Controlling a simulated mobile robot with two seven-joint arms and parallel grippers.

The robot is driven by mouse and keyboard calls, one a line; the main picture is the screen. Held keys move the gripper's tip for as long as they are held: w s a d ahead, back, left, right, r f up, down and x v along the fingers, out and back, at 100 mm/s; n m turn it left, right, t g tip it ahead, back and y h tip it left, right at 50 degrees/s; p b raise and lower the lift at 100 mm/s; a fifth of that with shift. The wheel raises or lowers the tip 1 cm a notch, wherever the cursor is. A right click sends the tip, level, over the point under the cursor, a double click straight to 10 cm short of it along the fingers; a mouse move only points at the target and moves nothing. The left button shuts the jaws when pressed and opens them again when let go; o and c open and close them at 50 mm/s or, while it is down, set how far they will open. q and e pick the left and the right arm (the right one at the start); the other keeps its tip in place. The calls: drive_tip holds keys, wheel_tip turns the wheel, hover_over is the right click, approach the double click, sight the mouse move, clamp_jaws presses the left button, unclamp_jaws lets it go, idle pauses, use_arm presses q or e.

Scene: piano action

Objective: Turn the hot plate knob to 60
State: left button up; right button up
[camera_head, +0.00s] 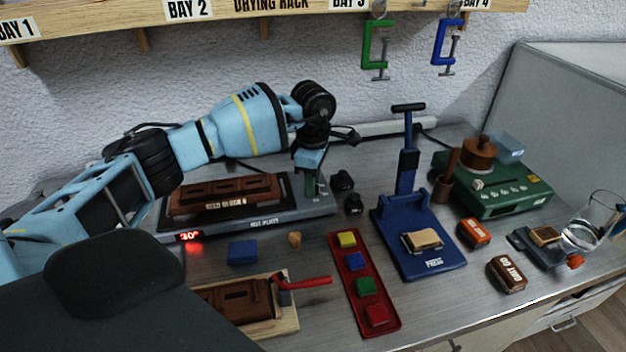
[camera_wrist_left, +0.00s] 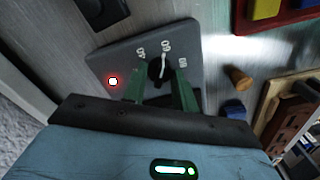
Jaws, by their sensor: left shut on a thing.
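The grey hot plate (camera_head: 262,222) stands at the back left of the bench, with a brown block mould (camera_head: 225,194) on it. Its red lit display (camera_head: 189,237) shows digits too small to read surely. The black hot plate knob (camera_wrist_left: 159,70) shows in the left wrist view, on a grey panel marked 40, 60 and 80. Its white pointer line lies toward the 60. My left gripper (camera_head: 312,186) reaches down at the plate's right end. In the left wrist view its green fingers (camera_wrist_left: 160,86) are shut on the knob, one at each side.
A red tray (camera_head: 356,290) with coloured blocks and a blue press (camera_head: 408,220) stand to the right. A green machine (camera_head: 500,190) is at the back right. A blue block (camera_head: 242,252) and a cork (camera_head: 295,239) lie in front of the plate. Black weights (camera_head: 342,181) lie close beside my gripper.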

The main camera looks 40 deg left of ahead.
idle(0.3)
use_arm(q)
drive_tip(key=o, duration=1)
drive_tip(key=shift+r, duration=0.1)
drive_tip(key=shift+r, duration=3.8)
